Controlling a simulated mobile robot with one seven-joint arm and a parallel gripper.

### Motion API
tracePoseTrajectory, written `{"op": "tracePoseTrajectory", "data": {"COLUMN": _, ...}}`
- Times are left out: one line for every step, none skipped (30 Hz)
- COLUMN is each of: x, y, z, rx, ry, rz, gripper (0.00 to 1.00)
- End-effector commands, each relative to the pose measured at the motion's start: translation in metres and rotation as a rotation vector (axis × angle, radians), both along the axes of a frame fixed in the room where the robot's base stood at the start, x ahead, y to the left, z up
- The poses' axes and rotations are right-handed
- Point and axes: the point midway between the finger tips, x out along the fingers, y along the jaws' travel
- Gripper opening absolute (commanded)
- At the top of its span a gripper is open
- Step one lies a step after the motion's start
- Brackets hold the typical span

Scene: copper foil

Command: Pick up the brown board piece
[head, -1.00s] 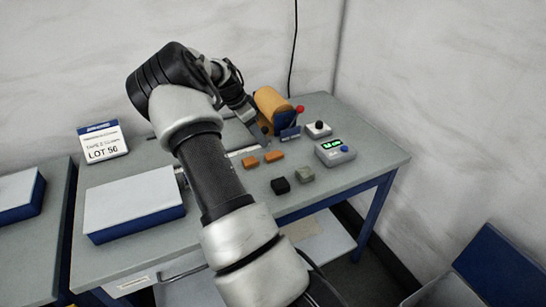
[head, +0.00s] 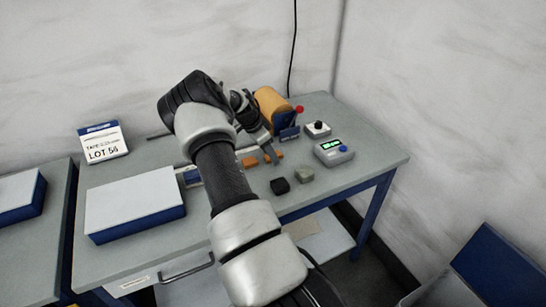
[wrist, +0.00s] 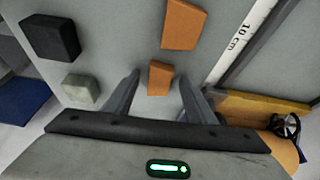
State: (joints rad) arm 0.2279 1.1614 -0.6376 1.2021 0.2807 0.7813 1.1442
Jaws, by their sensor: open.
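Two orange-brown pieces lie on the grey bench. One brown piece (head: 250,162) shows left of my gripper (head: 270,154) in the head view, and it is the larger-looking one (wrist: 183,24) at the top of the wrist view. The other brown piece (head: 279,154) is at my fingertips; in the wrist view this piece (wrist: 160,78) shows between the tips of my open gripper (wrist: 160,82). Gaps show on both sides of it, and my fingers do not grip it. I cannot tell the height of my fingertips above the bench.
A black block (head: 280,186) and a grey-green block (head: 304,175) sit nearer the front. A copper-coloured roll (head: 271,103) stands behind, with a meter (head: 334,152) and a knob box (head: 317,129) to the right. A ruler (wrist: 240,40) lies alongside. A white-topped box (head: 134,206) is at left.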

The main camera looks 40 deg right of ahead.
Motion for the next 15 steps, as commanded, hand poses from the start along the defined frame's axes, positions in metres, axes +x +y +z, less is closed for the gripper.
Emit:
{"op": "tracePoseTrajectory", "data": {"x": 0.0001, "y": 0.0000, "z": 0.0002, "rx": 0.000, "ry": 0.000, "rz": 0.000, "gripper": 0.51}}
{"op": "tracePoseTrajectory", "data": {"x": 0.0000, "y": 0.0001, "z": 0.0003, "rx": 0.000, "ry": 0.000, "rz": 0.000, "gripper": 0.51}}
{"op": "tracePoseTrajectory", "data": {"x": 0.0000, "y": 0.0001, "z": 0.0003, "rx": 0.000, "ry": 0.000, "rz": 0.000, "gripper": 0.46}}
{"op": "tracePoseTrajectory", "data": {"x": 0.0000, "y": 0.0001, "z": 0.0004, "rx": 0.000, "ry": 0.000, "rz": 0.000, "gripper": 0.40}}
{"op": "tracePoseTrajectory", "data": {"x": 0.0000, "y": 0.0001, "z": 0.0004, "rx": 0.000, "ry": 0.000, "rz": 0.000, "gripper": 0.35}}
{"op": "tracePoseTrajectory", "data": {"x": -0.0001, "y": 0.0002, "z": 0.0004, "rx": 0.000, "ry": 0.000, "rz": 0.000, "gripper": 0.29}}
{"op": "tracePoseTrajectory", "data": {"x": 0.0000, "y": 0.0002, "z": 0.0005, "rx": 0.000, "ry": 0.000, "rz": 0.000, "gripper": 0.24}}
{"op": "tracePoseTrajectory", "data": {"x": 0.0000, "y": 0.0002, "z": 0.0005, "rx": 0.000, "ry": 0.000, "rz": 0.000, "gripper": 0.18}}
{"op": "tracePoseTrajectory", "data": {"x": 0.0000, "y": 0.0002, "z": 0.0005, "rx": 0.000, "ry": 0.000, "rz": 0.000, "gripper": 0.12}}
{"op": "tracePoseTrajectory", "data": {"x": 0.0000, "y": 0.0002, "z": 0.0006, "rx": 0.000, "ry": 0.000, "rz": 0.000, "gripper": 0.07}}
{"op": "tracePoseTrajectory", "data": {"x": 0.0000, "y": 0.0002, "z": 0.0007, "rx": 0.000, "ry": 0.000, "rz": 0.000, "gripper": 0.06}}
{"op": "tracePoseTrajectory", "data": {"x": 0.0000, "y": 0.0002, "z": 0.0007, "rx": 0.000, "ry": 0.000, "rz": 0.000, "gripper": 0.06}}
{"op": "tracePoseTrajectory", "data": {"x": 0.0000, "y": 0.0002, "z": 0.0007, "rx": 0.000, "ry": 0.000, "rz": 0.000, "gripper": 0.06}}
{"op": "tracePoseTrajectory", "data": {"x": 0.0000, "y": 0.0002, "z": 0.0007, "rx": 0.000, "ry": 0.000, "rz": 0.000, "gripper": 0.06}}
{"op": "tracePoseTrajectory", "data": {"x": 0.0001, "y": 0.0002, "z": 0.0008, "rx": 0.000, "ry": 0.000, "rz": 0.000, "gripper": 0.06}}
